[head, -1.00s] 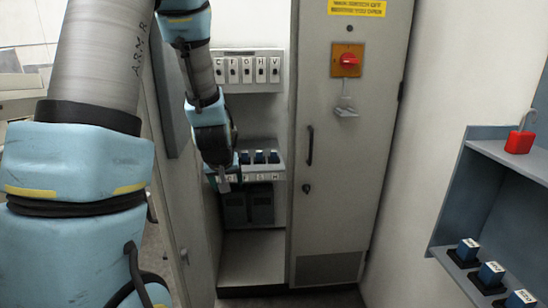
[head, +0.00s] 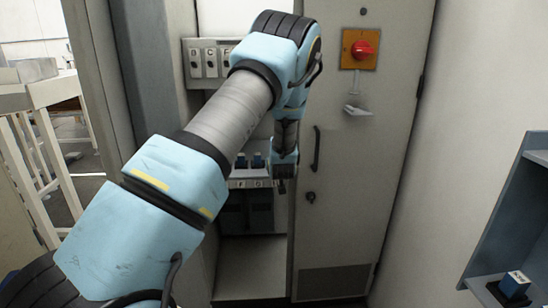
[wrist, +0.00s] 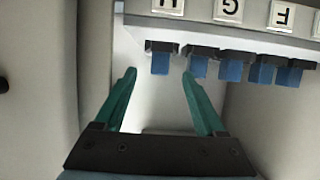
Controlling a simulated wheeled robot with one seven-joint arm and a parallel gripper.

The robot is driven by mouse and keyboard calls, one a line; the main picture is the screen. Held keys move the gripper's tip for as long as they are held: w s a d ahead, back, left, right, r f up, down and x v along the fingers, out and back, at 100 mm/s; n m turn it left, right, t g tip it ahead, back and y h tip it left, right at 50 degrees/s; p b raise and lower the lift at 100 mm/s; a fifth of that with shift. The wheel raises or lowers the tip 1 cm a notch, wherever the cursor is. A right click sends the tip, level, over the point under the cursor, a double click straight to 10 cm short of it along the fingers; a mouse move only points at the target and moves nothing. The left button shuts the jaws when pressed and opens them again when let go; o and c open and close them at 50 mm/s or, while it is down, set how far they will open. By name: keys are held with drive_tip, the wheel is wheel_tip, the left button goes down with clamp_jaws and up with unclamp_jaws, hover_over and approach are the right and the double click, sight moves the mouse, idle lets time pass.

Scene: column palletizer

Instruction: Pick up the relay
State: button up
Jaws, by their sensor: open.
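Several blue relays with dark bases stand in a row on the cabinet's lower shelf. In the wrist view, a relay at the row's left end (wrist: 160,63) appears between and beyond the tips of my gripper (wrist: 158,75). My gripper has green fingers, is open and holds nothing. The relay beside it (wrist: 198,68) lies near the right fingertip's line of sight; contact cannot be told. In the head view, my gripper (head: 282,184) is at the right end of the shelf, and my arm hides part of the row.
Letter labels, including G (wrist: 228,10) and F (wrist: 281,15), mark the shelf edge. The grey cabinet door (head: 355,220) with a red switch (head: 362,49) stands right of my gripper. A blue-grey rack (head: 500,220) at far right holds another blue relay (head: 514,285).

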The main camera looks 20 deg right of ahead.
drive_tip(key=w, duration=0.3)
drive_tip(key=shift+w+d+p, duration=0.1)
drive_tip(key=shift+d+p, duration=0.15)
drive_tip(key=shift+p, duration=0.1)
drive_tip(key=shift+p+x, duration=0.75)
drive_tip(key=shift+x, duration=1.95)
drive_tip(key=shift+c, duration=0.3)
clamp_jaws()
